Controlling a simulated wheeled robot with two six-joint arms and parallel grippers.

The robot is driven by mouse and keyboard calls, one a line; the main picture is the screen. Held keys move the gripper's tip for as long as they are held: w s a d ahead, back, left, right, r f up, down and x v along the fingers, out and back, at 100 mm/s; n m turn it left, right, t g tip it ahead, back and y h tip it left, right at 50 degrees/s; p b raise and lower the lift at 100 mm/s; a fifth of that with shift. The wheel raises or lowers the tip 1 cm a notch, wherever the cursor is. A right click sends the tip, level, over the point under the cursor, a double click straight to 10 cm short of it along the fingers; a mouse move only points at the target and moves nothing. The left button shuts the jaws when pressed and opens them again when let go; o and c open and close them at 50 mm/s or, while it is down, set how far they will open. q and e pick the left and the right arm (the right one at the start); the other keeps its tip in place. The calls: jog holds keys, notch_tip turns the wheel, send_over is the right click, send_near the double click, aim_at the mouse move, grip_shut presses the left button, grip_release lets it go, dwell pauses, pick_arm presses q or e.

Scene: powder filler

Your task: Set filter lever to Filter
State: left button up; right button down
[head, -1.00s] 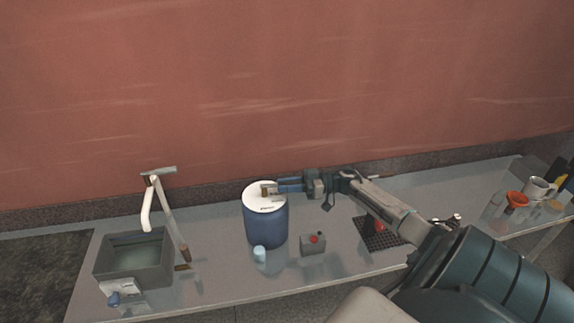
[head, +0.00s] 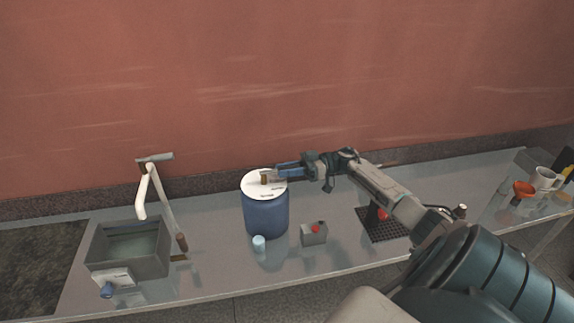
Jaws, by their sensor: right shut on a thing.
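The blue drum (head: 265,214) with a white lid (head: 255,188) stands near the middle of the counter. A small brown lever (head: 264,179) stands on the lid, with dark lettering near it that is too small to read. My right gripper (head: 274,176) reaches in from the right, low over the lid, and is shut on the lever. The fingertips partly hide where the lever meets the jaws. My left gripper is not in view.
A grey basin (head: 130,262) with a white-handled tap stands at the left.

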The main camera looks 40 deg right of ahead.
jog(key=shift+r, duration=0.1)
jog(key=c, duration=1.1)
grip_release()
jog(key=shift+d, duration=0.1)
jog(key=shift+s+d, duration=0.15)
jog(key=shift+d, duration=0.1)
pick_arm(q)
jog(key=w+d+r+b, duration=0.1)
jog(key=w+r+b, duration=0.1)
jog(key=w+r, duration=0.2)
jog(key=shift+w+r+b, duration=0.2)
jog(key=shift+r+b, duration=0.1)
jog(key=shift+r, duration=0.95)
pick_arm(e)
jog(key=shift+v, duration=5)
